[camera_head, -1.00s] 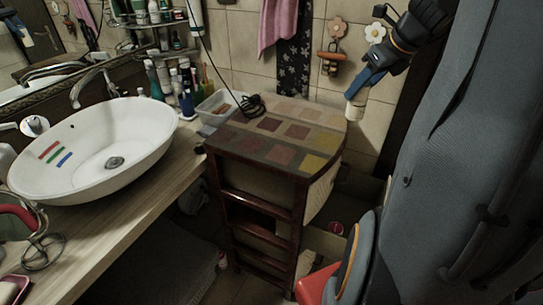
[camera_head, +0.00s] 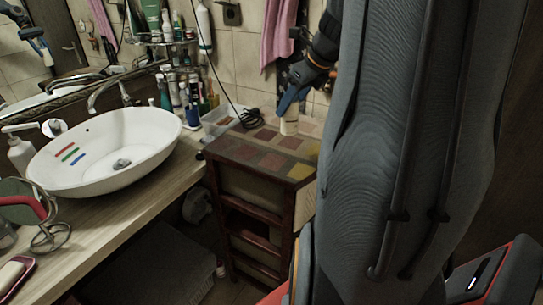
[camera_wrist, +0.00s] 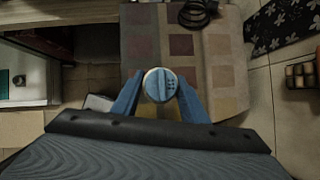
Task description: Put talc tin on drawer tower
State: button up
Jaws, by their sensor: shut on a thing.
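The talc tin (camera_head: 289,122) is a pale cylinder, held upright at the back of the drawer tower. In the wrist view its round blue and white top (camera_wrist: 160,85) sits between the two blue fingers of my gripper (camera_wrist: 160,98), which is shut on it. In the head view my gripper (camera_head: 291,104) comes down from above. The drawer tower (camera_head: 262,148) is dark wood with a top of coloured squares, and its top also shows in the wrist view (camera_wrist: 205,28). The tin is over or at the top; I cannot tell whether it touches.
A coiled black cable (camera_head: 251,118) lies on the tower's back left. A clear plastic box (camera_head: 217,121) stands beside it on the counter. The white basin (camera_head: 105,150) is further left. The front of the tower's top is clear. My arm hides the right side.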

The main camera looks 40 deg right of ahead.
aim_at(288, 134)
notch_tip(288, 134, down, 10)
jog(key=shift+w+a+r, duration=0.15)
jog(key=shift+r, duration=0.05)
jog(key=shift+f, duration=0.15)
jog(key=o, duration=1.2)
